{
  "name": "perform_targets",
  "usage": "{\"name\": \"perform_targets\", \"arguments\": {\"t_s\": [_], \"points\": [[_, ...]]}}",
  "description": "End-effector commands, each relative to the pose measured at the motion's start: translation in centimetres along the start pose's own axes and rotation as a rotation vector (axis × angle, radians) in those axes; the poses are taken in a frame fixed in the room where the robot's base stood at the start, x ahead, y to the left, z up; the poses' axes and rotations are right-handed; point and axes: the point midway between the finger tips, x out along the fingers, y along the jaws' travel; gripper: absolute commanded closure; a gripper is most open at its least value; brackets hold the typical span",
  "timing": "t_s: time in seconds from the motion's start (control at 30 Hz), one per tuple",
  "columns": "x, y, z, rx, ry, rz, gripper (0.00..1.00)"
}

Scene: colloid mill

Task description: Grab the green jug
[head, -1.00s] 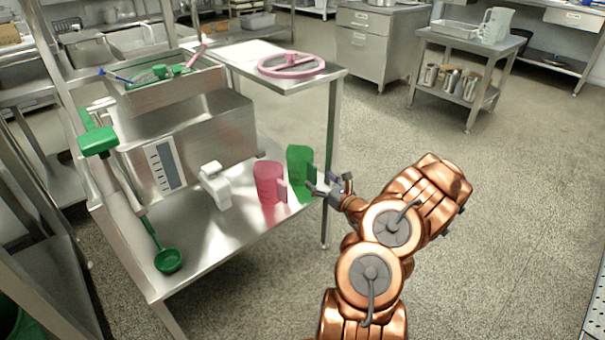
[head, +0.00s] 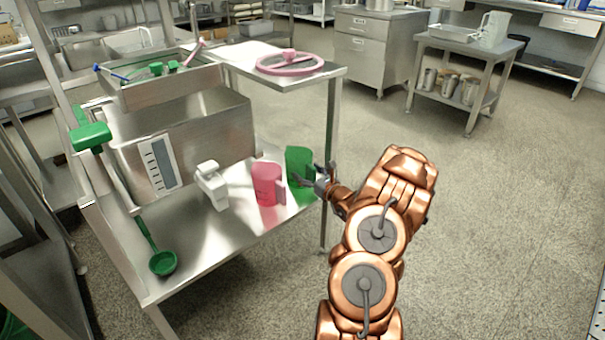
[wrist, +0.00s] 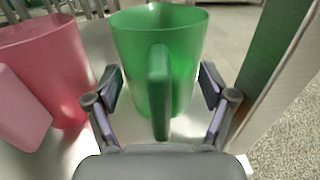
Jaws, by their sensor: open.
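The green jug (head: 297,163) stands upright on the lower steel shelf, near its right end. In the wrist view the green jug (wrist: 182,52) is straight ahead, with its handle facing my gripper. My gripper (head: 310,178) is open at the jug's right side in the head view. In the wrist view my gripper (wrist: 158,90) has one finger on each side of the jug's handle and lower body. I cannot tell whether the fingers touch the jug.
A pink jug (head: 266,184) stands close to the left of the green jug, also in the wrist view (wrist: 42,75). A steel table leg (head: 329,150) rises just right of the green jug.

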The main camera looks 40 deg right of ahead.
Motion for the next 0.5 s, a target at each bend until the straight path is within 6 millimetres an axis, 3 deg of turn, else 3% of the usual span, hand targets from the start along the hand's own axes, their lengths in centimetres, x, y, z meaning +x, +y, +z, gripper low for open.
{"name": "perform_targets", "arguments": {"t_s": [0.07,0.5], "points": [[-0.01,0.01,0.01,0.000,0.000,0.000,0.22],[-0.01,0.03,0.00,-0.001,0.000,0.001,0.68]]}}
